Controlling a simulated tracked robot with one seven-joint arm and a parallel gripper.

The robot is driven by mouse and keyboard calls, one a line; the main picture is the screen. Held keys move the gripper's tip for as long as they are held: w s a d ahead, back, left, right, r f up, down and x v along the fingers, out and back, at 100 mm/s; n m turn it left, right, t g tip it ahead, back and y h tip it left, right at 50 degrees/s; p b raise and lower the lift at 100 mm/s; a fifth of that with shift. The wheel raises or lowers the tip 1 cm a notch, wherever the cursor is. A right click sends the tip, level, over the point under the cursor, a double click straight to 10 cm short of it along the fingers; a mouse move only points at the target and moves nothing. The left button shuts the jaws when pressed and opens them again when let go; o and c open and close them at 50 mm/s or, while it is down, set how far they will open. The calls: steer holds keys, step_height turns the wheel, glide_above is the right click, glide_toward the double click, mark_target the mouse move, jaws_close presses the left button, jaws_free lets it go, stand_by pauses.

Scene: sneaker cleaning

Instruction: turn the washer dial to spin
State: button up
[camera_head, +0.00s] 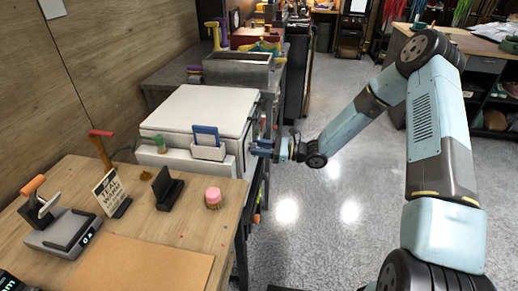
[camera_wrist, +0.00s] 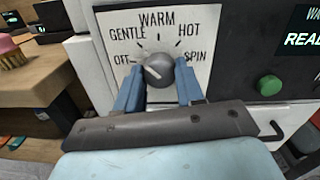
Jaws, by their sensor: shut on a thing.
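The grey round washer dial (camera_wrist: 160,70) sits on a pale label plate marked OFF, GENTLE, WARM, HOT and SPIN in the wrist view. A short white mark on the dial slants toward its upper left, roughly on the OFF to GENTLE side; its exact setting is hard to tell. My gripper (camera_wrist: 159,82) has one blue finger on each side of the dial and is shut on it. In the head view, my gripper (camera_head: 265,148) reaches the right-hand face of the white washer (camera_head: 205,105); the dial is hidden there.
A wooden table (camera_head: 180,225) holding a pink-topped brush (camera_head: 213,197) stands in front of the washer. Floor at right is open.

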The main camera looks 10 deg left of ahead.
steer(key=m, duration=1.2)
steer(key=m+t, duration=0.1)
steer(key=m, duration=1.2)
steer(key=shift+w+d+f+t, duration=0.15)
steer(key=shift+w+t, duration=0.05)
steer(key=shift+t, duration=0.1)
steer(key=shift+m, duration=0.3)
steer(key=o, duration=0.8)
steer(key=shift+f, duration=0.1)
steer(key=shift+o, duration=1.2)
steer(key=shift+s, duration=0.15)
